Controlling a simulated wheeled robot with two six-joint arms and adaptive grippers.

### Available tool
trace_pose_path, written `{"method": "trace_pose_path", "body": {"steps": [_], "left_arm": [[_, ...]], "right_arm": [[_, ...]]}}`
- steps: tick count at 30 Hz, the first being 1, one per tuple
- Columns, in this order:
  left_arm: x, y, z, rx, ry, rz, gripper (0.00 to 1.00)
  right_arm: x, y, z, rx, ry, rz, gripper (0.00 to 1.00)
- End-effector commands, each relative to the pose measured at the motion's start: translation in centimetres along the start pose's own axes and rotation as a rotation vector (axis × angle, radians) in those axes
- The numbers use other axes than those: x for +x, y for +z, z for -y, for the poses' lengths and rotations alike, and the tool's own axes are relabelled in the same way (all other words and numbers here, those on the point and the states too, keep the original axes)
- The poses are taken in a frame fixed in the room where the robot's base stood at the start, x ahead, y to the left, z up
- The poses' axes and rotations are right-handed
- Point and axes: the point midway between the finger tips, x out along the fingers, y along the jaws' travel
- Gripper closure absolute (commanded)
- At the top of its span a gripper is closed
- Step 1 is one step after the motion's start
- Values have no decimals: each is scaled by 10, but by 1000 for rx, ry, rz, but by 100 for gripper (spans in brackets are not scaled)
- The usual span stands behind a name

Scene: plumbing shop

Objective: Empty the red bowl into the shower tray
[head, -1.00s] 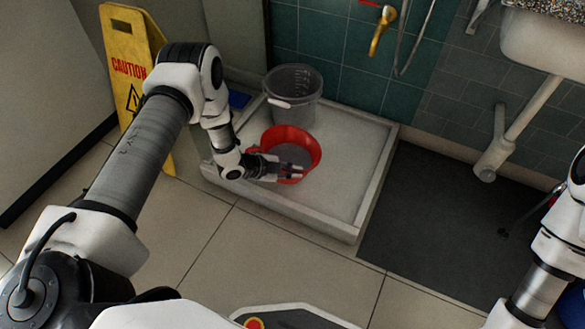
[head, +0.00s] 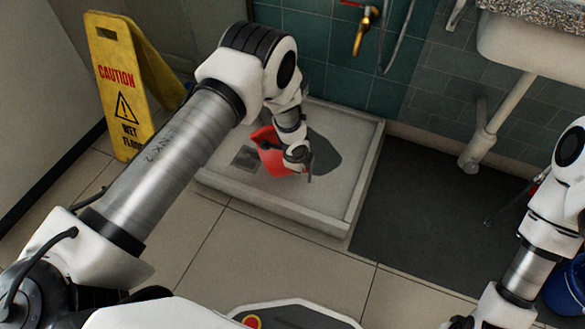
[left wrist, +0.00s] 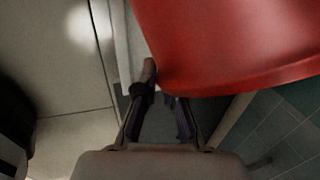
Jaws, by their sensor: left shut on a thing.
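The red bowl (head: 267,152) is held over the shower tray (head: 345,195), tipped steeply on its side. My left gripper (head: 272,146) is shut on its rim; the arm and wrist hide part of the bowl. In the left wrist view the red bowl (left wrist: 235,45) fills the upper right, with the left gripper's fingers (left wrist: 160,88) at its edge. The bowl's inside is hidden. A dark patch (head: 322,155) lies on the tray floor right of the bowl; I cannot tell whether it is liquid or shadow. My right gripper is out of view.
A square drain (head: 246,158) shows in the tray floor. A yellow caution sign (head: 122,95) stands left of the tray. A brass tap (head: 363,32) is on the tiled wall behind. A dark mat (head: 420,220) lies to the right. A blue bucket (head: 567,290) stands at the right edge.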

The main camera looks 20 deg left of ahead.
Motion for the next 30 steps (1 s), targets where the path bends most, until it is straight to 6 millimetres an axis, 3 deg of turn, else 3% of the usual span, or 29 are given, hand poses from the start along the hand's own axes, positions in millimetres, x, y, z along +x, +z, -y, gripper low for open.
{"method": "trace_pose_path", "body": {"steps": [3, 9, 30], "left_arm": [[3, -10, 4, 26, 43, 77, 100], [16, -19, 7, 56, 109, 192, 100], [31, -38, 13, 111, 222, 384, 100]], "right_arm": [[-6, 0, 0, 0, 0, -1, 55], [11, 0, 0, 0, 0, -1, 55], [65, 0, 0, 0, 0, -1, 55]]}}
